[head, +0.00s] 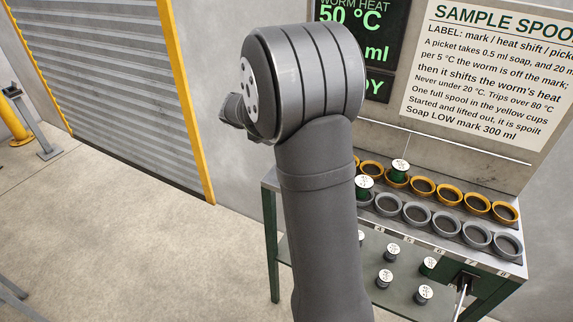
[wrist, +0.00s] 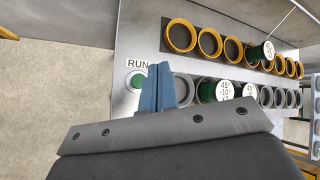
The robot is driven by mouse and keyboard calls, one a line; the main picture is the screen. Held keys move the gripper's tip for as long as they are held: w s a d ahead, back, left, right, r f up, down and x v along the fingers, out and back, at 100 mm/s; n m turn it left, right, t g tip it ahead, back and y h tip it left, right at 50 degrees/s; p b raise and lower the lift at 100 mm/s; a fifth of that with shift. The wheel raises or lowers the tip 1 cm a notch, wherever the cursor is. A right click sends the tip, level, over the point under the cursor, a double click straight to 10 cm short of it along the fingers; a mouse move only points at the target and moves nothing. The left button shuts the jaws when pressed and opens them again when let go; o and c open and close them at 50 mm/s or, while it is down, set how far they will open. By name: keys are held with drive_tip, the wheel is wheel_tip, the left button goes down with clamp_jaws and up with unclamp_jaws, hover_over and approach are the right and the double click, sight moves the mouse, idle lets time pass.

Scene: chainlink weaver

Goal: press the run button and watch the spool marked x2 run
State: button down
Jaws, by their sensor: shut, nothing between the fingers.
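The green run button (wrist: 138,82) sits on the grey panel under the printed word RUN in the wrist view. My gripper (wrist: 160,68) is shut and empty, its blue fingertips just right of the button in that picture; I cannot tell their height above the panel. Two spools, a nearer one (wrist: 222,90) and another (wrist: 247,93), stand in the grey cup row with white printed tops. A third spool (wrist: 266,50) stands in the yellow row. The marks are too small to read surely, so I cannot tell which is x2. In the head view my arm hides the button and gripper.
Yellow cups (wrist: 180,35) run behind grey cups (wrist: 181,88). In the head view, several spools stand on the lower green shelf, including a front one (head: 424,293). A dark display (head: 355,35) reads 50 °C beside a rules sign (head: 490,75). A roller shutter (head: 100,90) is at left.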

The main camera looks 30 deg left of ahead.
wheel_tip(320, 180, down, 7)
drive_tip(key=shift+f, duration=0.15)
drive_tip(key=shift+f, duration=0.15)
idle(2.1)
drive_tip(key=shift+f, duration=0.3)
